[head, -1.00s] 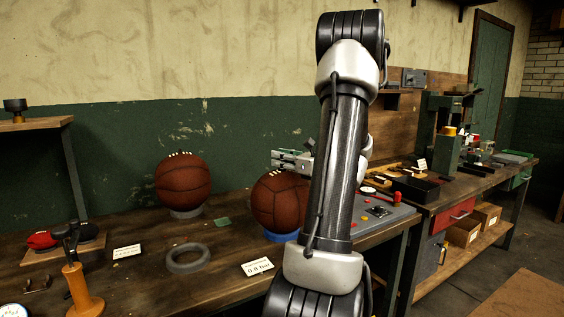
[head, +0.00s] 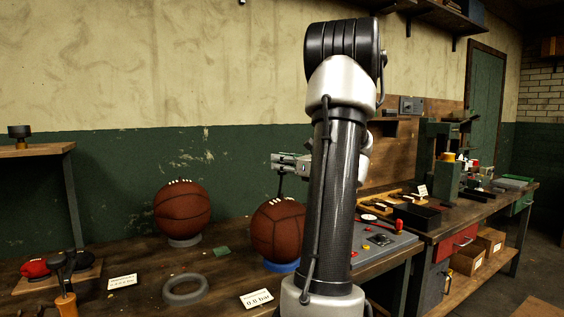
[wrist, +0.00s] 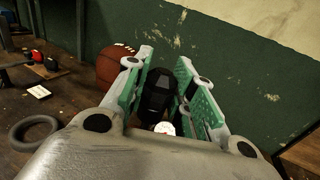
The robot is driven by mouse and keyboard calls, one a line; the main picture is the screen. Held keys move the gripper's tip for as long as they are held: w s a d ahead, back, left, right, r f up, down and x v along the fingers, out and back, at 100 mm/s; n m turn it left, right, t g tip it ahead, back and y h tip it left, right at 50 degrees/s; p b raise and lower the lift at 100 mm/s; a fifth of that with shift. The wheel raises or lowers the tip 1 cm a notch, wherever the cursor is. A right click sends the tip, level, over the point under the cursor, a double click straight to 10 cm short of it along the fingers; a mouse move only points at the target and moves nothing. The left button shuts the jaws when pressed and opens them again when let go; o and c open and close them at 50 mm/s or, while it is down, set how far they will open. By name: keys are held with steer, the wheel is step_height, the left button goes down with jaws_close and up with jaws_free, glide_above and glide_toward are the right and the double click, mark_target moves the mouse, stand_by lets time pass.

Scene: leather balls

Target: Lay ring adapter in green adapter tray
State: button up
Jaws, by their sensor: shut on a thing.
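My gripper (head: 286,161) is raised above the right basketball (head: 277,228), apart from it. Its green-padded fingers (wrist: 172,85) are shut on a black object (wrist: 159,92) in the wrist view. A thin dark stem (head: 280,186) hangs below the gripper towards the ball. A white round face (wrist: 165,129) shows by the black object; I cannot tell whether it belongs to it. I cannot make out a ring adapter for certain.
A left basketball (head: 182,207) sits on a grey ring. A loose grey ring (head: 171,297), a white card (head: 257,299) and a grey panel (head: 385,240) lie on the bench. A second bench at right holds black trays (head: 418,215) and a green press (head: 444,182).

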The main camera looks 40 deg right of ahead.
steer(key=shift+f, duration=0.5)
